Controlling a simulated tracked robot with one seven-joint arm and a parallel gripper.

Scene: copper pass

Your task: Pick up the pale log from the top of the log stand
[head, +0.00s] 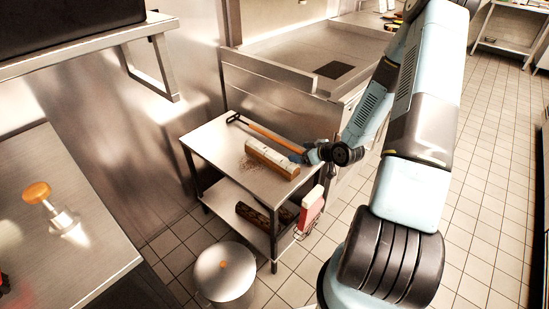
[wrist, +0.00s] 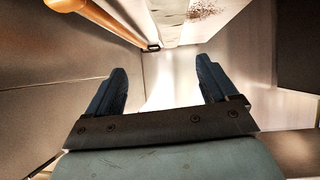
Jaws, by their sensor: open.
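The log stand (head: 210,145) is a metal table with a lower shelf. The pale log (head: 271,158), whitish on top and brown along its side, lies on its top. In the wrist view the pale log (wrist: 168,22) shows at the top middle, beyond the fingertips. My gripper (head: 303,156) is just right of the log's right end. In the wrist view my gripper (wrist: 161,75) is open, with nothing between its blue fingers. Whether a finger touches the log cannot be told.
A long tool with an orange handle (head: 275,136) lies behind the log; brown chips (head: 247,163) lie in front. Dark logs (head: 254,216) lie on the lower shelf. A red and white item (head: 311,208) hangs at the stand's right side. A metal bin (head: 224,280) stands in front.

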